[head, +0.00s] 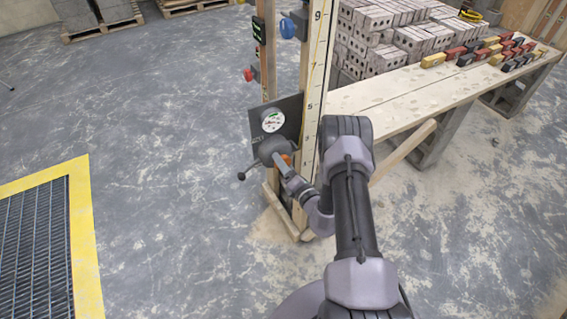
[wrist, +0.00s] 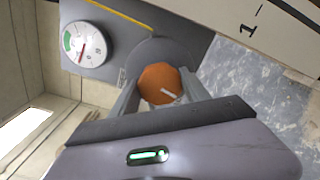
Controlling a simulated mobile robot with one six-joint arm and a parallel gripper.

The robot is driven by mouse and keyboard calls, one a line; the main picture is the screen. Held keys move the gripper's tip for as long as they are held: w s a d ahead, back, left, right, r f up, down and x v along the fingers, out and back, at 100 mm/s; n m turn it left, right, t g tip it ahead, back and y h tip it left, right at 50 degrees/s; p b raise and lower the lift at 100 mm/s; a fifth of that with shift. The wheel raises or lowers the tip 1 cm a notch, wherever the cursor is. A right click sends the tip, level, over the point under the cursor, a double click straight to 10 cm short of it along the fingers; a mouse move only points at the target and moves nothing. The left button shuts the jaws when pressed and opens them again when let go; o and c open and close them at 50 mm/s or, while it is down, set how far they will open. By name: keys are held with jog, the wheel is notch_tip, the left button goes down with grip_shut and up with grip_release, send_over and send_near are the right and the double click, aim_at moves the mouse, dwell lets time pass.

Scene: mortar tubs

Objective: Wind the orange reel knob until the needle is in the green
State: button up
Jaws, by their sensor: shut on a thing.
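The orange reel knob (wrist: 160,80) is faceted, with a pale mark on its face, and sits on a dark round reel in the wrist view. In the head view only a bit of orange (head: 287,159) shows beside my gripper (head: 281,162). My gripper (wrist: 160,92) is shut on the knob, one finger on each side. The round white gauge (wrist: 84,44) has a green band on its left side in the wrist view, and its red needle points downward, outside the green. The gauge also shows in the head view (head: 273,120), above the reel.
A wooden post with a numbered scale (head: 317,65) rises beside the gauge panel. A blue knob (head: 287,28) and a red knob (head: 248,75) are higher up. A bench (head: 385,92) with bricks stands at the right. A yellow-edged floor grate (head: 82,235) lies left; floor between is clear.

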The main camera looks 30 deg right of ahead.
jog(key=shift+m, duration=0.5)
dwell(0.3)
jog(key=o, duration=1.4)
jog(key=s+p, duration=0.4)
jog(key=s, duration=1.3)
jog(key=shift+s+d, duration=0.25)
jog(key=shift+d, duration=0.05)
